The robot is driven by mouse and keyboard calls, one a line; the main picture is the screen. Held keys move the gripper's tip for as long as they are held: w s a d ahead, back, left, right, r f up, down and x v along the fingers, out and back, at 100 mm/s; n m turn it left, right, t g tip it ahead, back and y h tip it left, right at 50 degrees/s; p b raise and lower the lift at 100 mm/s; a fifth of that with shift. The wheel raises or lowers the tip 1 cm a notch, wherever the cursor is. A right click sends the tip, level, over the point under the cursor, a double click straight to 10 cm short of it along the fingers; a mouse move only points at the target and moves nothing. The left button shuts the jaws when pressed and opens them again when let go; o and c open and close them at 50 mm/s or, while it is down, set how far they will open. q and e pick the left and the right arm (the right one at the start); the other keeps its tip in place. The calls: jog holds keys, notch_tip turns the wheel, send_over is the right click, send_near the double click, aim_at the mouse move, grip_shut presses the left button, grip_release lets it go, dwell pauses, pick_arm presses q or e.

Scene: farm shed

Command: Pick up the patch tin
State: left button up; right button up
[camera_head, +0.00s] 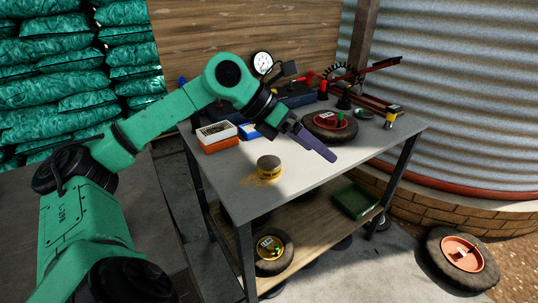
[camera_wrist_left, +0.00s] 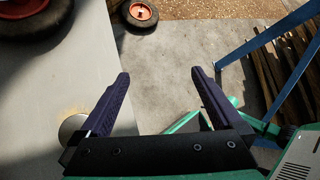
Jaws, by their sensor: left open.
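The patch tin (camera_head: 268,170) is a small round tin with a yellow side and a greyish lid. It stands upright near the front left part of the workbench (camera_head: 230,180). In the left wrist view a round lid (camera_wrist_left: 72,128), apparently the tin's, shows partly behind the left finger. My left gripper (camera_head: 328,155) reaches over the bench to the right of the tin, apart from it. Its two purple fingers (camera_wrist_left: 160,76) are spread with nothing between them. My right gripper is in neither view.
A wheel with a red hub (camera_head: 318,133) lies on the bench behind my gripper. A white box (camera_head: 216,131) and an orange box (camera_head: 220,145) stand at the back left. A dial gauge (camera_head: 262,62) and tools line the back. Bare bench surrounds the tin.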

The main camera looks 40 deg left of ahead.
pick_arm(q)
jog(key=s+a+r+n+g+y, duration=0.1)
jog(key=s+a+y, duration=0.15)
jog(key=a, duration=0.45)
jog(key=s+a+g+y, duration=0.1)
jog(key=s+a+y, duration=0.15)
jog(key=a, duration=0.45)
jog(key=b, duration=0.2)
send_near(269, 161)
notch_tip(269, 161, down, 2)
jog(key=d, duration=0.1)
jog(key=shift+y, duration=0.4)
jog(key=x, duration=0.8)
jog(key=shift+w, duration=0.4)
jog(key=c, duration=1.3)
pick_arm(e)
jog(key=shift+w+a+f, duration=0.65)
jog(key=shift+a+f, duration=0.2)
